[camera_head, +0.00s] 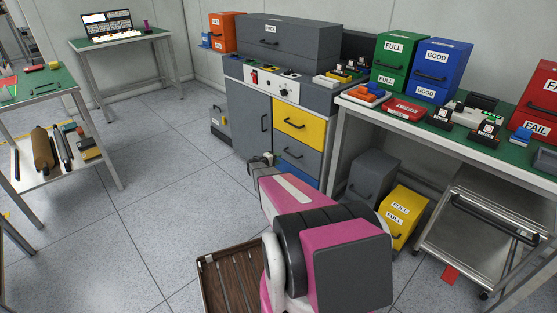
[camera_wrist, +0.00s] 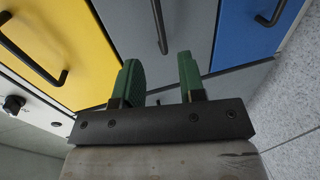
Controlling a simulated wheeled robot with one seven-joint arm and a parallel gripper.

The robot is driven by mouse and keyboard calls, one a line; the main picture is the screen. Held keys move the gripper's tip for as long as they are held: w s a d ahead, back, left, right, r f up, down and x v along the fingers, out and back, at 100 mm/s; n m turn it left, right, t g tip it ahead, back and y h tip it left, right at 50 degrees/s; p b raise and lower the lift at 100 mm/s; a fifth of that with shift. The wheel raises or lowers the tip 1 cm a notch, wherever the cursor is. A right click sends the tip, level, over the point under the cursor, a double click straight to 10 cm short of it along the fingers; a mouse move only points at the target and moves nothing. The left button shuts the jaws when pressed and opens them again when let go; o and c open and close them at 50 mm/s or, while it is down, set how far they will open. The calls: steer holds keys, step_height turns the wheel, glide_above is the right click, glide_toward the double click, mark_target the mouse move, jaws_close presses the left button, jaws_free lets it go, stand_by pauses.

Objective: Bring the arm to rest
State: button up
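My arm, pink and dark grey, reaches forward from the bottom centre of the head view. My gripper (camera_head: 264,159) shows small at its far end, in front of the grey cabinet. In the wrist view my gripper (camera_wrist: 162,78) has two green fingers with a clear gap between them. Nothing is held between them. Behind the fingers are the cabinet's yellow drawer (camera_wrist: 62,50), a grey drawer (camera_wrist: 180,25) and a blue drawer (camera_wrist: 250,30). All the drawers look shut. The gripper seems apart from the drawer fronts.
The grey cabinet (camera_head: 249,120) stands ahead. A green-topped workbench (camera_head: 500,150) with bins is on the right, with a metal cart (camera_head: 480,230) below. A brown slatted crate (camera_head: 228,285) lies near my base. A shelf table (camera_head: 40,90) stands left. Floor (camera_head: 150,200) between is clear.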

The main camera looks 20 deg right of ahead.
steer(key=s+a+r+m+g+y, duration=0.1)
steer(key=s+a+r+g+y, duration=0.1)
steer(key=s+a+r+y, duration=0.3)
steer(key=s+a+r+m+g+y, duration=0.1)
steer(key=s+a+r+y, duration=0.3)
steer(key=s+a, duration=0.9)
steer(key=s+a+r+m+g+y, duration=0.2)
steer(key=s+a+r+y, duration=0.3)
steer(key=s, duration=1.3)
steer(key=a+r, duration=0.4)
steer(key=a, duration=0.1)
steer(key=shift+s+g+y, duration=0.25)
steer(key=shift+g+y, duration=0.05)
